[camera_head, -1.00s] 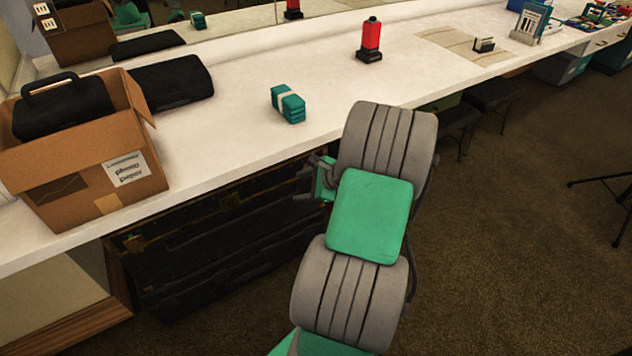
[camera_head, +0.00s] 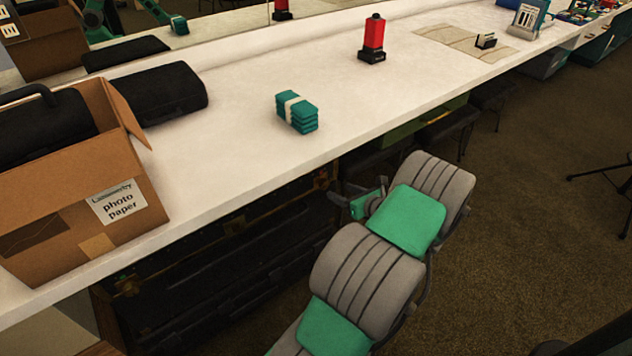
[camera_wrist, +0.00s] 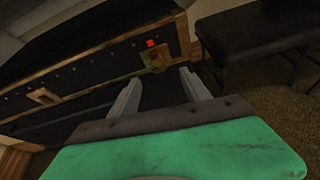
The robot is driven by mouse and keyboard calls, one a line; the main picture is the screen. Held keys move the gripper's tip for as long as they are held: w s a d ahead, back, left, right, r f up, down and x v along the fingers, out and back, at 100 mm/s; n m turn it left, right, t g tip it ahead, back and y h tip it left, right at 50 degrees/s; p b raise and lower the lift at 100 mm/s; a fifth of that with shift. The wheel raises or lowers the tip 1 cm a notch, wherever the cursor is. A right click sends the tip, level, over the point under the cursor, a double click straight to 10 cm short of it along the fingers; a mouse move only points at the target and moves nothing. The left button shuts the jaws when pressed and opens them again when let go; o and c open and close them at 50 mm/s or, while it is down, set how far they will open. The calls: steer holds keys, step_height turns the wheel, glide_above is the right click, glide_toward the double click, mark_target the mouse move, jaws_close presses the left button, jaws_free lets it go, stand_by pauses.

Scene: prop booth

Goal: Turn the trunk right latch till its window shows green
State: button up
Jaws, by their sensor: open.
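The black trunk (camera_head: 220,262) with brass trim stands under the counter; it also shows in the wrist view (camera_wrist: 95,60). Its right latch (camera_wrist: 157,58) is a brass fitting near the trunk's right corner, with a small red window (camera_wrist: 151,43) just above it. A second brass latch (camera_wrist: 42,96) sits farther left. My gripper (camera_wrist: 162,88) is open and empty, its two fingers pointing toward the right latch, apart from it. In the head view my gripper (camera_head: 342,200) is beside the trunk's right end, below the counter edge; the right latch is hard to make out there.
The white counter (camera_head: 240,165) overhangs the trunk. On it are a cardboard box (camera_head: 75,220), a teal bundle (camera_head: 297,112) and a red lamp (camera_head: 373,40). A black stool (camera_wrist: 262,40) stands right of the trunk. Open carpet (camera_head: 540,200) lies to the right.

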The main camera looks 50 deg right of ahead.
mark_target(326, 185)
steer(key=b+x, duration=0.1)
steer(key=x, duration=0.7)
steer(key=shift+a+b, duration=0.15)
steer(key=shift+b, duration=0.2)
steer(key=shift+r, duration=0.1)
jaws_close()
